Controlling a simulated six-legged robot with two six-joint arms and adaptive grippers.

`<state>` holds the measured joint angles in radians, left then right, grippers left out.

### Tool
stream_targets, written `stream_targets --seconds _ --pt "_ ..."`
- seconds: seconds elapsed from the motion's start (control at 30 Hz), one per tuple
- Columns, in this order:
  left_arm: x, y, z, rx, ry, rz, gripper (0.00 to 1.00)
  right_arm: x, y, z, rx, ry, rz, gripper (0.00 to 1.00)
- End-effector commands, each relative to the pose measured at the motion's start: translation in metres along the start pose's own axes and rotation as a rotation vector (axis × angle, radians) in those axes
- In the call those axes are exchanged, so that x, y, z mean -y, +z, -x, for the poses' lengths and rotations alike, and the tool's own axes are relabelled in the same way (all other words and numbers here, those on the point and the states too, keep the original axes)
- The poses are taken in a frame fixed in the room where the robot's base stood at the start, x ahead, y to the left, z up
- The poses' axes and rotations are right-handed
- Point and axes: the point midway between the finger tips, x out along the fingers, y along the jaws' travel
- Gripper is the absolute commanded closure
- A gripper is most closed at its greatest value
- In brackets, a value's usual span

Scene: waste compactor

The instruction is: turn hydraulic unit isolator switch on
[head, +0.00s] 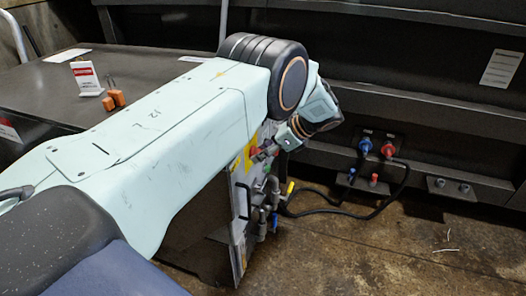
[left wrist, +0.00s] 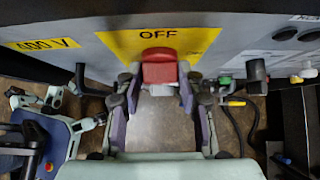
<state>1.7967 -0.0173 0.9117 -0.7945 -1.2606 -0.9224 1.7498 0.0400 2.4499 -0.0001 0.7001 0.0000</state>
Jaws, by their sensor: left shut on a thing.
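The hydraulic unit isolator switch has a red handle (left wrist: 159,68) in front of a yellow plate marked OFF (left wrist: 160,36). In the head view the red handle (head: 254,151) shows at the panel's upper part, beside the yellow plate. My left gripper (left wrist: 159,88) is shut on the red handle, one finger on each side. In the head view this gripper (head: 266,152) reaches the panel from the right, partly behind my large arm link. Which way the handle is turned is hard to tell. My right gripper is not in view.
The grey panel (head: 240,217) carries several valves and fittings below the switch. Black hoses (head: 330,208) run from it to red and blue couplings (head: 388,149) on the dark wall. A dark bench (head: 150,68) at left holds orange padlocks (head: 116,98) and a small sign (head: 86,77).

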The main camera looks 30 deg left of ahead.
Motion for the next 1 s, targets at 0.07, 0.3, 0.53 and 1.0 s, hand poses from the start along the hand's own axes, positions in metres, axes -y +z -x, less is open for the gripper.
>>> stream_targets --seconds 0.07,0.3,0.53,1.0 --pt "-0.001 -0.001 -0.002 -0.001 0.002 -0.003 0.94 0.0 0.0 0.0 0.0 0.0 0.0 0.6" --pt "-0.001 -0.001 -0.001 0.0 0.002 -0.002 0.46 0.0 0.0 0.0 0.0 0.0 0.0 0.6" --pt "-0.001 0.0 -0.001 0.0 0.001 0.0 0.4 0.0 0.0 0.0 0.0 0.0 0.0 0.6" --pt "0.0 0.0 0.049 0.0 -0.005 0.0 0.4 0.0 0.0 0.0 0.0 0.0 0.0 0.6"
